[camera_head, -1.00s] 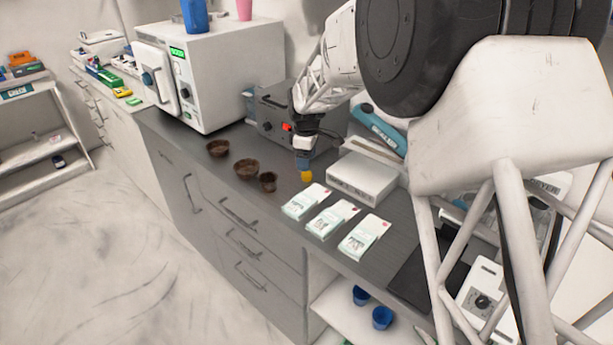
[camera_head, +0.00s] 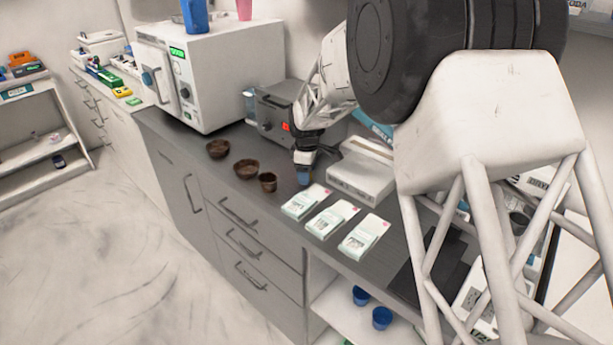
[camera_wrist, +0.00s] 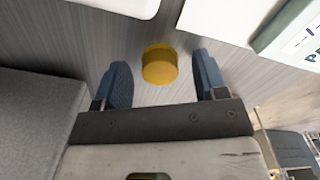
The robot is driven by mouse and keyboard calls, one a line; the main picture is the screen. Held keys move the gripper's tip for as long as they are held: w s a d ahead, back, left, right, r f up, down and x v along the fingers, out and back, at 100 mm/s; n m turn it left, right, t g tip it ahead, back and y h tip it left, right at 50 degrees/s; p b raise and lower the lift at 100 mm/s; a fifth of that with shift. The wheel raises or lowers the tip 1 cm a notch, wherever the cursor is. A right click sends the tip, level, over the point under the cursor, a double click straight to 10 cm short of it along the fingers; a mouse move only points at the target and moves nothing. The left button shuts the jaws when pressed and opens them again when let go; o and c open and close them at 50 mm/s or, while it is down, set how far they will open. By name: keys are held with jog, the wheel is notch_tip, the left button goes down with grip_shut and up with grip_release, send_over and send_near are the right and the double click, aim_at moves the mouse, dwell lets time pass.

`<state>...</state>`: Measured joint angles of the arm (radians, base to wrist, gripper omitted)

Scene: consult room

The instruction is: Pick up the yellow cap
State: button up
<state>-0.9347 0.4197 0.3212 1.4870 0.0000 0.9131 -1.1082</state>
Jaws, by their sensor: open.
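The yellow cap (camera_wrist: 160,66) stands on the dark counter (camera_wrist: 50,30) in the wrist view, between and slightly beyond my two blue fingertips. My gripper (camera_wrist: 160,82) is open, with one finger on each side of the cap and a gap on both sides. In the head view my gripper (camera_head: 304,176) points down at the counter beside the small brown pot, and the cap is hidden there.
Three brown pots (camera_head: 245,169) stand left of my gripper. Several white-green boxes (camera_head: 333,219) lie in front and to the right. A white device (camera_head: 360,172) is close on the right, and a grey box (camera_head: 272,112) stands behind.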

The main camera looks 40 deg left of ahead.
dwell(0.4)
jog(key=c, duration=1)
jog(key=shift+r, duration=0.2)
jog(key=shift+r, duration=0.55)
notch_tip(320, 180, up, 2)
jog(key=shift+r, duration=0.1)
jog(key=s+d, duration=0.3)
jog(key=d, duration=0.1)
jog(key=s+d+r, duration=0.1)
jog(key=s+d, duration=0.2)
jog(key=d, duration=0.1)
jog(key=s+d, duration=0.3)
jog(key=d, duration=0.1)
jog(key=shift+s+d+r, duration=0.15)
jog(key=shift+s+d, duration=0.2)
